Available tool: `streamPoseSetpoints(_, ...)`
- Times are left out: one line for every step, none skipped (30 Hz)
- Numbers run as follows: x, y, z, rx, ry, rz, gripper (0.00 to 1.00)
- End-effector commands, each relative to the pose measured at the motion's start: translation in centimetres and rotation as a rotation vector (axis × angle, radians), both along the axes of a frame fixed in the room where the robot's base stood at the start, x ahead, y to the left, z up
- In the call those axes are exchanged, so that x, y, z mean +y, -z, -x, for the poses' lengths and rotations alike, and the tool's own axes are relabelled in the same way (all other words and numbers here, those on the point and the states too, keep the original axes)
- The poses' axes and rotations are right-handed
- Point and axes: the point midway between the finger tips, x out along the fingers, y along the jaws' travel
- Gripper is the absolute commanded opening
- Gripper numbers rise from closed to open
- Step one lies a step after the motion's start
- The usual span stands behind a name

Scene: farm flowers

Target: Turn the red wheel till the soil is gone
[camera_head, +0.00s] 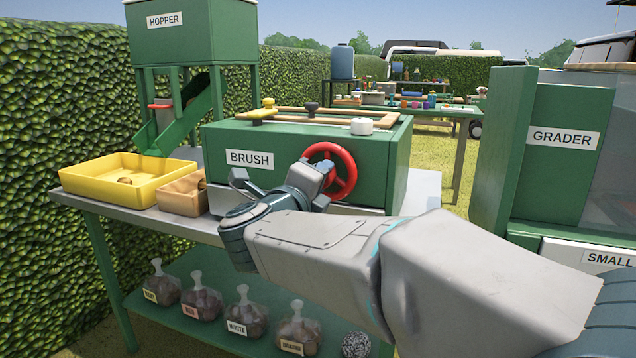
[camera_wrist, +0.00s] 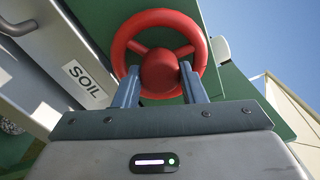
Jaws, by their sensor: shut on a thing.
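The red wheel (camera_head: 338,172) is on the front face of the green box labelled BRUSH (camera_head: 232,178), which stands on the metal-topped table. My gripper (camera_head: 318,172) is at the wheel. In the wrist view the red wheel (camera_wrist: 160,72) fills the upper middle, and my gripper's fingers (camera_wrist: 160,85) stand on either side of its round hub, shut on it. A panel with the label SOIL (camera_wrist: 85,78) shows at the left of the wrist view. I cannot see any soil itself.
A yellow tray (camera_head: 110,192) and a wooden box (camera_head: 183,205) stand left of the brush box, below the hopper (camera_head: 170,40). Several labelled bags (camera_head: 243,318) sit on the lower shelf. The grader (camera_head: 550,160) stands at right.

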Motion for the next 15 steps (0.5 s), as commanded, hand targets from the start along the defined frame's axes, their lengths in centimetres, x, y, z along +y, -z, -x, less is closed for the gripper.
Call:
streamPoseSetpoints(0.09,-0.16,-0.01,-0.003,-0.003,0.0,0.14)
streamPoseSetpoints(0.1,-0.17,-0.01,-0.003,-0.003,0.0,0.14)
streamPoseSetpoints(0.1,-0.17,-0.01,-0.003,-0.003,0.0,0.14)
streamPoseSetpoints(0.1,-0.17,-0.01,-0.003,-0.003,0.0,0.14)
streamPoseSetpoints(0.1,-0.17,-0.01,-0.003,-0.003,0.0,0.14)
streamPoseSetpoints(0.1,-0.17,-0.01,-0.003,-0.003,0.0,0.46)
streamPoseSetpoints(0.09,-0.15,-0.01,-0.002,-0.003,0.001,0.54)
streamPoseSetpoints(0.08,-0.15,-0.01,-0.002,-0.002,0.001,0.59)
streamPoseSetpoints(0.07,-0.13,-0.01,-0.002,-0.002,0.001,0.59)
streamPoseSetpoints(0.06,-0.12,-0.01,-0.002,-0.002,0.001,0.59)
streamPoseSetpoints(0.04,-0.11,-0.01,-0.002,-0.002,0.001,0.59)
streamPoseSetpoints(0.03,-0.1,-0.01,-0.002,-0.002,0.001,0.59)
streamPoseSetpoints(0.01,-0.09,-0.01,-0.002,-0.002,0.001,0.59)
streamPoseSetpoints(0.01,-0.08,-0.01,-0.001,-0.001,0.0,0.59)
streamPoseSetpoints(0.0,-0.09,-0.01,-0.001,-0.001,0.0,0.59)
